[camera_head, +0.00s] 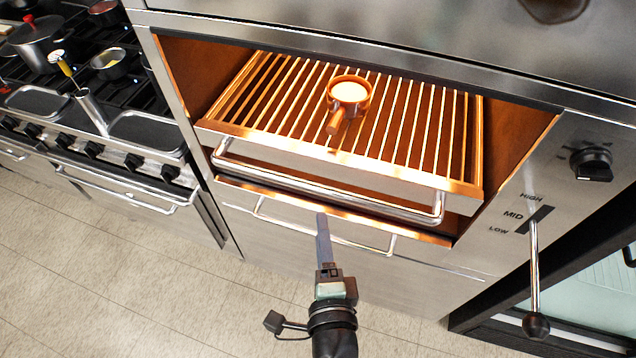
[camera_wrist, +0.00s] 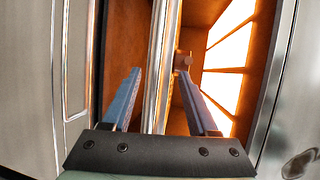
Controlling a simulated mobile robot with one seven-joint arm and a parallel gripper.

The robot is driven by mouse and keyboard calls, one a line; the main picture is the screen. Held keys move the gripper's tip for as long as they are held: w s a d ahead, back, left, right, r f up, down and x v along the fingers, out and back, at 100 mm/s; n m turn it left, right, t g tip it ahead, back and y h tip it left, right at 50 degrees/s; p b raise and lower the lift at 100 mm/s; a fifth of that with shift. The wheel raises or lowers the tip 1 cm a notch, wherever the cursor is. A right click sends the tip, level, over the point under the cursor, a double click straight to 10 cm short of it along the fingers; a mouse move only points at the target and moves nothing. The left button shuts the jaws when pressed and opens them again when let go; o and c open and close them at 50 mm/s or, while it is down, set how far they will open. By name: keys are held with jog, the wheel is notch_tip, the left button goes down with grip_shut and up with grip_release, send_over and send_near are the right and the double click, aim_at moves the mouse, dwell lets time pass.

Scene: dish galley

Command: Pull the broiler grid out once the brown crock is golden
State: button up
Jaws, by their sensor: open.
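The brown crock (camera_head: 335,116) stands on the broiler grid (camera_head: 420,130), near its middle, with its stub handle toward the front. Its top is pale cream, with no golden colour that I can make out. The grid carries a chrome bar handle (camera_head: 300,186) along its front. My gripper (camera_head: 322,218) is open and empty just in front of and below that handle in the head view. In the wrist view, the fingers of my gripper (camera_wrist: 160,85) lie either side of a bright metal bar (camera_wrist: 158,50), apart from it; contact is not visible.
Glowing burner panels (camera_wrist: 226,55) show in the wrist view. A lever (camera_head: 534,270) at right hangs by the HIGH, MID and LOW marks, beside a black knob (camera_head: 591,163). A lower drawer handle (camera_head: 270,215) sits below the grid. A stove (camera_head: 100,130) stands left; the floor in front is clear.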

aim_at(319, 193)
jog(key=w+f, duration=0.1)
jog(key=w, duration=0.3)
jog(key=w+f+p, duration=0.1)
jog(key=w, duration=0.3)
jog(key=w+f, duration=0.1)
jog(key=w, duration=0.3)
jog(key=shift+w+a, duration=0.15)
jog(key=shift+a, duration=0.25)
jog(key=shift+p, duration=0.3)
grip_shut()
dwell(0.7)
